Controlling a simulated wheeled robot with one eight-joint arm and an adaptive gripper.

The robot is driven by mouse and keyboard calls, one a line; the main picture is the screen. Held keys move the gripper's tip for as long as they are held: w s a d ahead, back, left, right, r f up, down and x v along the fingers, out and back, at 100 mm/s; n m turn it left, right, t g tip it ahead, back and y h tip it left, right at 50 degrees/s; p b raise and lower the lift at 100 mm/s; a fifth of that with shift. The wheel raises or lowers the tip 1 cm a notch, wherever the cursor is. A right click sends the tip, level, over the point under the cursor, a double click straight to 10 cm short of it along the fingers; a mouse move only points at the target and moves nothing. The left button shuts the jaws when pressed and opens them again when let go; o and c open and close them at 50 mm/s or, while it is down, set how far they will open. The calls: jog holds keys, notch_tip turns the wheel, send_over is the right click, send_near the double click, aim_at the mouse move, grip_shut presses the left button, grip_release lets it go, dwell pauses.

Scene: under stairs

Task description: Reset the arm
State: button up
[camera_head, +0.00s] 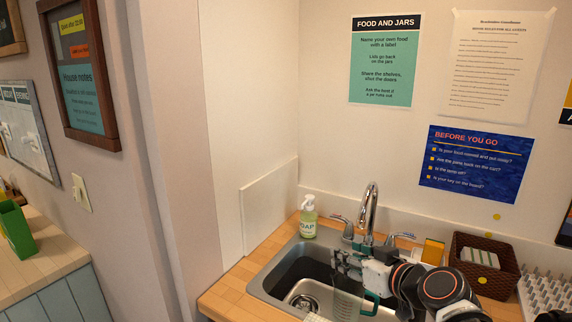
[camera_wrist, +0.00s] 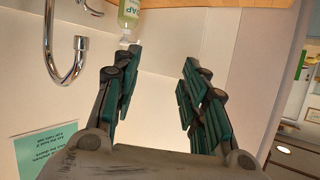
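My gripper (camera_head: 347,262) is over the sink (camera_head: 278,285), in front of the chrome tap (camera_head: 371,208). In the wrist view its two fingers with teal pads stand apart with a clear gap between them, so my gripper (camera_wrist: 156,72) is open and holds nothing. My arm reaches in from the lower right of the head view, with its black and grey joints bent above the right side of the sink.
A soap bottle (camera_head: 308,217) stands behind the sink at left; it also shows in the wrist view (camera_wrist: 129,14). Walls close the corner behind.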

jog(key=s+d+f+m+g+h, duration=0.1)
jog(key=s+d+m+g+h, duration=0.1)
jog(key=s, duration=0.7)
jog(key=s+d+f+m+g+h, duration=0.2)
jog(key=s+d+g+h, duration=0.1)
jog(key=s, duration=0.6)
jog(key=shift+s+d+g+h, duration=0.3)
jog(key=shift+d+h, duration=0.1)
jog(key=shift+d, duration=0.2)
